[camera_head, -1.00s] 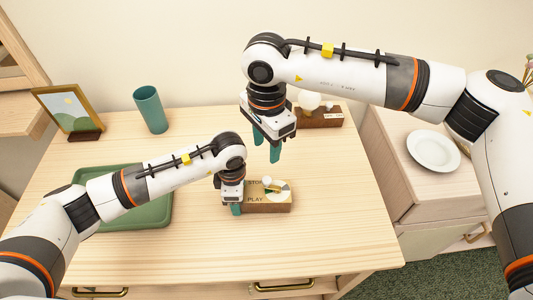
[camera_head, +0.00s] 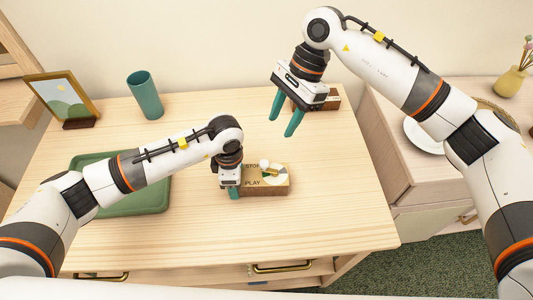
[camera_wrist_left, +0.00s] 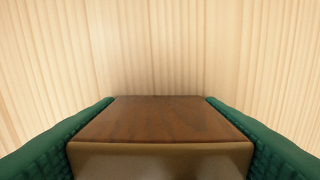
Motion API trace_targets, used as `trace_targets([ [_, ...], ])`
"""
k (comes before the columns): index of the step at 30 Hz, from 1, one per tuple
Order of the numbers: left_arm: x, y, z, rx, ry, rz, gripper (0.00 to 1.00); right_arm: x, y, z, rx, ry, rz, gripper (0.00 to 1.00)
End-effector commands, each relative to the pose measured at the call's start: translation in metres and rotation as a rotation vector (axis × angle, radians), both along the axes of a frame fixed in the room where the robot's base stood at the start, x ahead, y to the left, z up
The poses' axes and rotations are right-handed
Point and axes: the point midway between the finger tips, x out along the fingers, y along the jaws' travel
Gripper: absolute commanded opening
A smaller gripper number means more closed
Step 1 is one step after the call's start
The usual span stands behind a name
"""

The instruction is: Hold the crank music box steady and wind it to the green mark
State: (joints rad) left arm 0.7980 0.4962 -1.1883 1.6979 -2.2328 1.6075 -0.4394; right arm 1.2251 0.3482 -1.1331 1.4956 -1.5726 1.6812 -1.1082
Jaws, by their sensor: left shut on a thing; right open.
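The crank music box (camera_head: 266,190) is a wooden box with a cream top lettered STOP and PLAY, standing on the table right of centre. Its top bears a dial with a green part (camera_head: 275,175) and a pale round knob (camera_head: 264,163). My left gripper (camera_head: 232,192) is shut on the box's left end. In the left wrist view, the green fingers flank the box's brown wooden side (camera_wrist_left: 160,120). My right gripper (camera_head: 281,120) is open and empty, above the table behind the music box, its green fingers pointing down.
A second brown box (camera_head: 329,101) stands at the back, partly hidden by my right gripper. A green tray (camera_head: 150,207) lies under my left arm. A teal cup (camera_head: 146,94) and a picture frame (camera_head: 63,99) stand at the back left. A side cabinet with a plate (camera_head: 423,137) is on the right.

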Motion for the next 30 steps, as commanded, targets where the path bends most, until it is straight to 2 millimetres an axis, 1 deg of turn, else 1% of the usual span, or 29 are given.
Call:
trace_targets([
  [5, 0.000, 0.000, 0.000, 0.000, 0.000, 0.000, 0.28, -0.005, 0.006, -0.020, 0.006, 0.007, 0.000, 0.44],
  [12, 0.000, 0.000, 0.000, -0.001, -0.001, 0.000, 0.28, -0.016, 0.021, -0.065, 0.006, 0.007, -0.001, 0.44],
  [18, 0.000, 0.000, 0.001, -0.001, -0.001, 0.000, 0.28, -0.023, 0.031, -0.095, 0.004, 0.006, -0.001, 0.44],
  [24, 0.000, 0.000, 0.001, -0.001, -0.001, 0.000, 0.28, -0.026, 0.035, -0.108, 0.005, 0.003, -0.001, 0.44],
  [30, 0.000, 0.000, 0.001, -0.001, -0.001, 0.000, 0.28, -0.026, 0.036, -0.110, 0.004, 0.003, -0.001, 0.44],
])
